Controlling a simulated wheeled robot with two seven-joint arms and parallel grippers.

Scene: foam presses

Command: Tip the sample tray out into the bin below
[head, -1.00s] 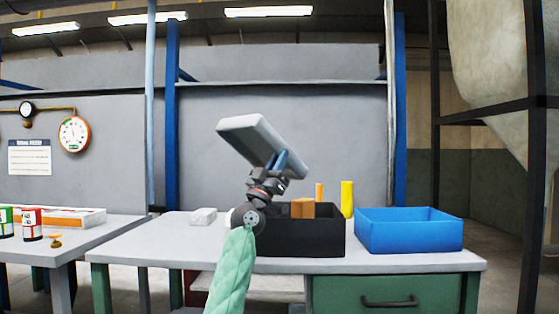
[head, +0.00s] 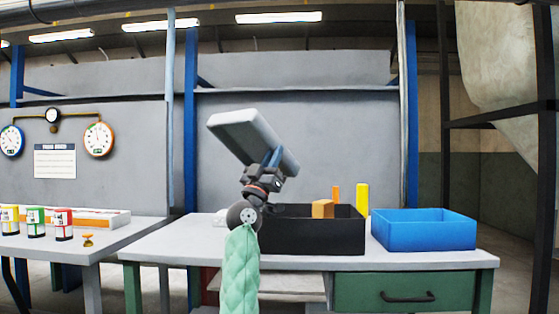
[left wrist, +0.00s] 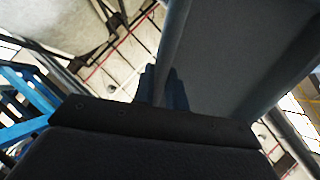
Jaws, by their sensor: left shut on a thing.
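A grey sample tray (head: 236,128) hangs in the air, steeply tilted, its upper end to the left. My left gripper (head: 270,163) is shut on the tray's edge from below; the tray also shows at upper right in the left wrist view (left wrist: 235,60). The tray's inside is hidden in the head view. A black bin (head: 312,237) stands on the table, below and to the right of the tray. An orange block (head: 323,208) shows at the black bin's opening; whether it rests inside I cannot tell. My right gripper is out of view.
A blue bin (head: 424,231) stands right of the black bin. A yellow cylinder (head: 362,197) and a thin orange one (head: 336,192) stand behind. A side table (head: 100,252) with several small cans is at left. The table's (head: 175,249) front left is clear.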

